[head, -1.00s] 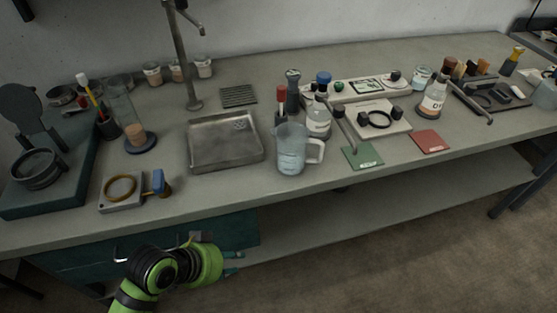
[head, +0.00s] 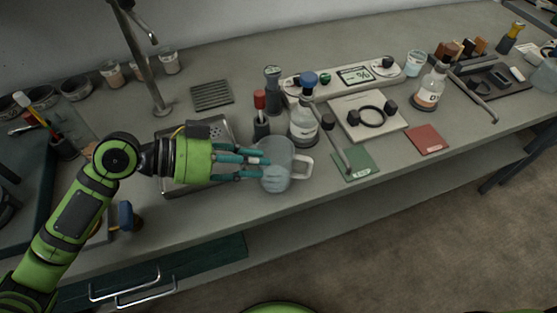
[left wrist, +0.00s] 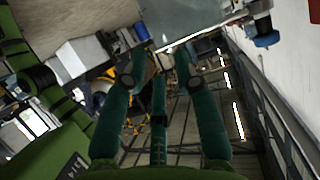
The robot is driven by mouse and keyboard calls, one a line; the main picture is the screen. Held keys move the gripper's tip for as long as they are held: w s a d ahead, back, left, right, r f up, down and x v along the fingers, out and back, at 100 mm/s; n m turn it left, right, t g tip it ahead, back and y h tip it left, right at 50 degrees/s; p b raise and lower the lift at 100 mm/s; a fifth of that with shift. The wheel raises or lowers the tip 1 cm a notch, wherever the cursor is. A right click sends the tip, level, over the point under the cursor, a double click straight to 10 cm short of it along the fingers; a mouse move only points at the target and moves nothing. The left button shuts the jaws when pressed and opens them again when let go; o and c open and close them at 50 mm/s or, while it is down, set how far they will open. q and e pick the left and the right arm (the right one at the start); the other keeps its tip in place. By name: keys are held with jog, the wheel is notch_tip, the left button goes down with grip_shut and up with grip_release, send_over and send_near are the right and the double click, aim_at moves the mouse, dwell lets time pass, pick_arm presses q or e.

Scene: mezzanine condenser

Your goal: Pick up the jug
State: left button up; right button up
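The jug (head: 276,172) is a clear, greyish measuring jug standing upright near the bench's front edge, its handle to the right. My left gripper (head: 262,164) comes in from the left with its teal fingers spread apart. The fingertips are at the jug's left side and overlap its edge in the head view; I cannot tell whether they touch it. In the left wrist view the gripper (left wrist: 160,62) shows its fingers apart, and I cannot make out the jug clearly. My right gripper is not in view.
A metal sink tray (head: 222,128) lies behind my left gripper. A white bottle (head: 304,126) and a red-topped item (head: 261,118) stand close behind the jug. A green mat (head: 356,164) lies to its right, beside a red mat (head: 428,140).

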aim_at(278, 165)
pick_arm(q)
jog(key=p+x, duration=0.1)
jog(key=x, duration=0.1)
jog(key=shift+w+d+f, duration=0.1)
jog(key=shift+d, duration=0.3)
jog(key=shift+w+d+f, duration=0.1)
jog(key=shift+d+f, duration=0.35)
jog(key=shift+d, duration=0.15)
jog(key=shift+a, duration=0.1)
grip_shut()
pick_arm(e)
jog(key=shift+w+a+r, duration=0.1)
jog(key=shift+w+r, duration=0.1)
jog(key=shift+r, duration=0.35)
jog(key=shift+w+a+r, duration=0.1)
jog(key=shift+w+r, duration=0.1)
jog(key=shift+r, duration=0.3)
